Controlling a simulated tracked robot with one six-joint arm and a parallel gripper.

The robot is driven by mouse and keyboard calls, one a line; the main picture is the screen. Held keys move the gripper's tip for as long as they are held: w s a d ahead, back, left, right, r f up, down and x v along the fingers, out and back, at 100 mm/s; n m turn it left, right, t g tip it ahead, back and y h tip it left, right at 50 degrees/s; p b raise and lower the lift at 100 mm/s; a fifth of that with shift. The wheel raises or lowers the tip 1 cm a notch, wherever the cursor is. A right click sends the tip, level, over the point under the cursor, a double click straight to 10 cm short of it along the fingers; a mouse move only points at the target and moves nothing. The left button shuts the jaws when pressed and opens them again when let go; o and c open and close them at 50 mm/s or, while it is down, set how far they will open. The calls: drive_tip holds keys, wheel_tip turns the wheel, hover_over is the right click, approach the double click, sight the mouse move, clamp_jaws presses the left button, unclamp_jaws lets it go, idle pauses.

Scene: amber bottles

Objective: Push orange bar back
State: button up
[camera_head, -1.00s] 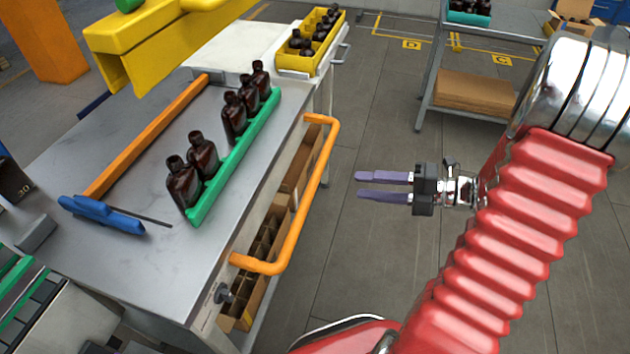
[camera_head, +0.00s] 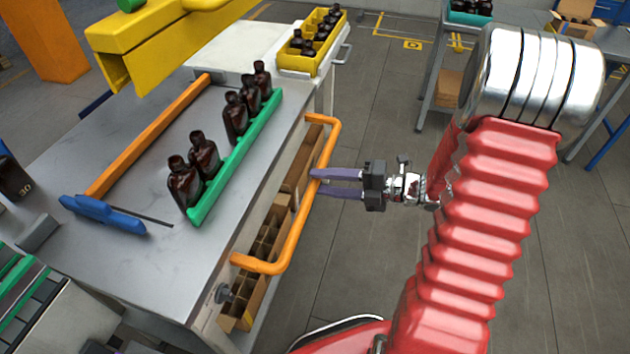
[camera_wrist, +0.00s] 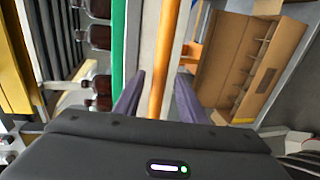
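An orange U-shaped bar (camera_head: 302,215) stands out from the near right side of the grey-topped cart, like a handle. My gripper (camera_head: 318,182) is open, its two purple fingers pointing left with the tips at the outer part of this bar. In the wrist view the orange bar (camera_wrist: 165,55) runs between the two spread fingers (camera_wrist: 158,98). Whether either finger touches it I cannot tell. A second, straight orange bar (camera_head: 145,140) lies along the far left of the cart top, behind the amber bottles (camera_head: 204,155).
A green rail (camera_head: 240,155) runs beside the bottles along the cart edge. A blue part (camera_head: 102,212) sits at the straight bar's near end. Boxes (camera_head: 265,245) with dividers lie under the cart top. A yellow bottle crate (camera_head: 295,62) stands behind.

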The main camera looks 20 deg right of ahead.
drive_tip(key=shift+x, duration=1.4)
drive_tip(key=shift+c, duration=0.3)
clamp_jaws()
drive_tip(key=shift+f, duration=0.1)
